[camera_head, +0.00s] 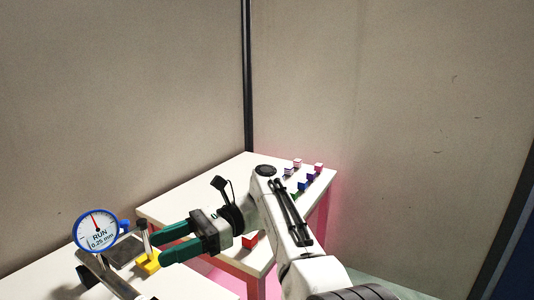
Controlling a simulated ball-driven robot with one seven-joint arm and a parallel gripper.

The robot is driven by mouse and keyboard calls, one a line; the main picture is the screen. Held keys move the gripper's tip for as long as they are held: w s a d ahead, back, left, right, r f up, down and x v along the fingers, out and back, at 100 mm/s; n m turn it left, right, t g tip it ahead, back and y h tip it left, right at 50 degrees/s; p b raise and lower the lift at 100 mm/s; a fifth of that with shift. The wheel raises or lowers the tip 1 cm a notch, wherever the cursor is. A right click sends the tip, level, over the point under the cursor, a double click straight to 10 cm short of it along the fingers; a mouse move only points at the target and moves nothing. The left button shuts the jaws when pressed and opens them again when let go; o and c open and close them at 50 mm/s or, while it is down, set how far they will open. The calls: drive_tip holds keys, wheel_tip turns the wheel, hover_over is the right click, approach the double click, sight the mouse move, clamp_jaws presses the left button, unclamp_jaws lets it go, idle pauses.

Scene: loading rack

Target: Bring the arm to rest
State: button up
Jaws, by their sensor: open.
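My gripper (164,244) has teal fingers that stand apart with nothing between them. It points left, over the gap between the two tables and the near table's edge. The fingertips are close to a yellow block (148,262) on the near table; I cannot tell whether they touch it. My white arm (285,222) reaches in from the bottom right, bends above the far table and turns down to the left. It hides part of the far table.
A dial gauge (97,231) on a metal stand is left of my gripper, on the near white table (45,280). The far white table (185,193) holds a red block (250,240) and several small coloured cubes (309,178). Walls meet behind it.

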drive_tip(key=s+d+f+n+t+h+b, duration=0.1)
drive_tip(key=d+f+t, duration=0.1)
drive_tip(key=d+f, duration=0.65)
drive_tip(key=s+d+f+n+t+h+b, duration=0.1)
drive_tip(key=s+d+f+t+h, duration=0.15)
drive_tip(key=f, duration=1.05)
drive_tip(key=s+d+f+n+t+h+b, duration=0.1)
drive_tip(key=d+f+t, duration=0.2)
drive_tip(key=d+f, duration=0.6)
drive_tip(key=s+d+f+n+t+h+b, duration=0.1)
drive_tip(key=s+d+f+h, duration=0.1)
drive_tip(key=s+d+f, duration=0.3)
drive_tip(key=s+d+f+n+t+h+b, duration=0.15)
drive_tip(key=s+d+f, duration=0.25)
drive_tip(key=f, duration=0.4)
drive_tip(key=s+d+n+t+h+b, duration=0.1)
drive_tip(key=s+d+n+h, duration=0.1)
drive_tip(key=s+d, duration=0.6)
drive_tip(key=s+d+r+n+h+b, duration=0.1)
drive_tip(key=s+d+h, duration=0.3)
drive_tip(key=s+d, duration=0.4)
drive_tip(key=s+n, duration=0.1)
drive_tip(key=s, duration=0.5)
drive_tip(key=shift+r+n+t+h, duration=0.25)
drive_tip(key=shift+n+t+h, duration=0.05)
drive_tip(key=shift+n+t, duration=0.1)
